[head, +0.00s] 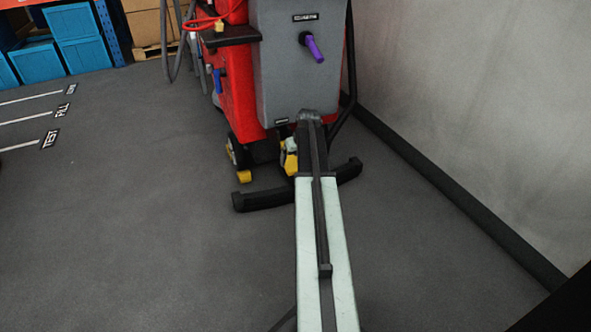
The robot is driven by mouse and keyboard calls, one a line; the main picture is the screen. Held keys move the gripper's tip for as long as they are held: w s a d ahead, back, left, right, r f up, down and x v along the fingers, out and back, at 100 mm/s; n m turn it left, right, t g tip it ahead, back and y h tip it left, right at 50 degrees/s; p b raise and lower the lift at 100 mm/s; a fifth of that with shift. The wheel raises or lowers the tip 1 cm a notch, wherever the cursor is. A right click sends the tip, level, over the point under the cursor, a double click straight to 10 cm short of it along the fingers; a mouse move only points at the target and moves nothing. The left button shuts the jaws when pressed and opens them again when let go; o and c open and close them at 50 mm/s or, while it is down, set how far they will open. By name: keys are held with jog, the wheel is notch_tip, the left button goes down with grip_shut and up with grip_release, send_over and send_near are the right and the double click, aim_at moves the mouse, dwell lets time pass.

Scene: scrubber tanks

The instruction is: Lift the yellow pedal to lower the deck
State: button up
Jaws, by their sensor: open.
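A yellow pedal-like part (291,163) shows low at the machine's rear, just left of my arm and partly covered by it. A second, smaller yellow piece (244,176) sits near the floor beside the left wheel. My arm reaches from the bottom edge up to the machine's rear, its dark elbow in front of the grey tank. A small pale part, seemingly my gripper (290,146), shows just above the first yellow part. My arm hides most of it and its fingertips, so I cannot tell whether it touches the yellow part.
The red and grey scrubber (280,60) carries a purple handle (314,47). A black curved squeegee bar (262,201) lies low behind it. A wall (480,110) with a dark skirting stands on the right. Blue crates (80,40) stand far left.

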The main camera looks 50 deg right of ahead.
aim_at(294, 164)
jog(key=b+x, duration=0.3)
jog(key=x, duration=0.2)
jog(key=shift+f+b, duration=0.2)
jog(key=shift+b, duration=0.15)
jog(key=shift+a+r, duration=0.1)
